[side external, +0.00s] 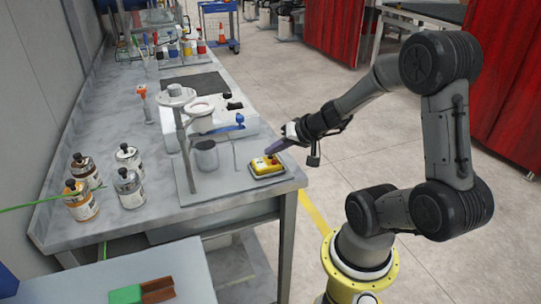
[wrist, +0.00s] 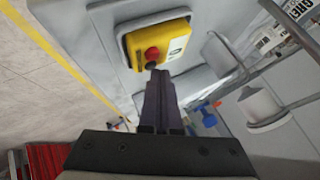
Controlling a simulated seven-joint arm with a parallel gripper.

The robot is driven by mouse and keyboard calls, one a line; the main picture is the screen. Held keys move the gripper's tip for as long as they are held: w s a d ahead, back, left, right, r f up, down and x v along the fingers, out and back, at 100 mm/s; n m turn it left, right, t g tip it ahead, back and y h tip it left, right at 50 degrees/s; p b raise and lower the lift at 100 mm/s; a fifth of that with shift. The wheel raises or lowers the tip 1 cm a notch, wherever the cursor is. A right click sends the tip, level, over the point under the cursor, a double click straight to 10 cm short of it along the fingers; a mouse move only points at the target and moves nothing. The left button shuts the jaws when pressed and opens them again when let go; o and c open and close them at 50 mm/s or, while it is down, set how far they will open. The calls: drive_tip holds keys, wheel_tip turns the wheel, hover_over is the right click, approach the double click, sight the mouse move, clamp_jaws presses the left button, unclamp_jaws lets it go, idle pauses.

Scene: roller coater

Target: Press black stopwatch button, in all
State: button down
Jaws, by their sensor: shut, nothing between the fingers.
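The yellow stopwatch box (side external: 259,168) sits on the grey plate at the right edge of the bench. In the wrist view the yellow box (wrist: 134,50) shows a red button (wrist: 152,53) and a black button (wrist: 151,66) beside it, partly hidden by my fingers. My gripper (side external: 270,150) is shut and empty, with its tips just above the box in the side view. In the wrist view the fingertips (wrist: 158,72) lie at the black button. I cannot tell whether they touch it.
A metal stand (side external: 184,145) and a grey cup (side external: 206,155) stand left of the box on the same plate. Several bottles (side external: 129,188) stand farther left. Open floor (side external: 370,140) lies right of the bench.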

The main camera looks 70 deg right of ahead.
drive_tip(key=shift+r, duration=0.8)
drive_tip(key=shift+r, duration=2.5)
drive_tip(key=shift+a, duration=0.1)
